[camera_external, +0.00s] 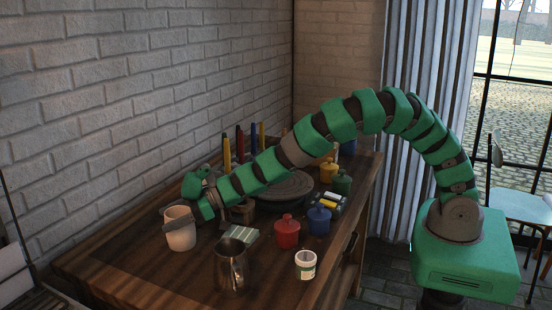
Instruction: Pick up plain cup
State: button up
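The plain cup (181,238) is pale and unpatterned and stands at the left part of the wooden table, near the wall. My gripper (184,217) has reached it from the upper right. One grey finger crosses the front of the cup just below its rim. The other finger is hidden, probably by the cup, so I cannot tell whether the fingers press on it or stand open around it. The cup looks upright, and no clear gap shows between it and the table.
A metal pitcher (231,266) and a small white jar (305,264) stand at the front. Red (287,234) and blue (319,222) bottles are to the right. A dark round turntable (285,189) sits behind, below my arm. Some table lies clear left of the pitcher.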

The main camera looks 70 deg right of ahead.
jog(key=c, duration=0.6)
jog(key=shift+o, duration=0.2)
jog(key=shift+r, duration=0.1)
notch_tip(320, 180, up, 10)
jog(key=p, duration=0.3)
jog(key=shift+f, duration=0.2)
